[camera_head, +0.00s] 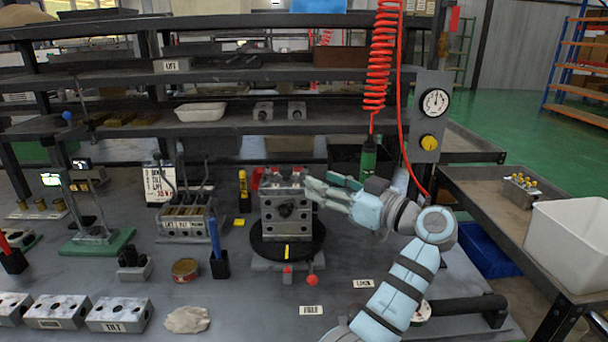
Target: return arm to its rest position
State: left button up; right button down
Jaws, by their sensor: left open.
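My left gripper (318,188) is at the right side of a grey metal valve block (285,208), pointing left, with its arm rising from the bottom of the view. Its greenish fingers are spread open, with nothing seen between them. The fingertips overlap the block's upper right edge in the picture; I cannot tell whether they touch it. The block stands upright on a round black turntable (262,250) and has dark ports on its front and red pieces on top. My right gripper is not in view.
A blue-handled tool in a black holder (219,262), a tin (185,270) and drilled blocks (119,314) stand left on the bench. A red coiled hose (380,55) hangs behind my arm. A white bin (570,240) sits on the right side table. The bench front centre is mostly clear.

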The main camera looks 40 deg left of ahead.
pick_arm(q)
jog(key=shift+d, duration=0.7)
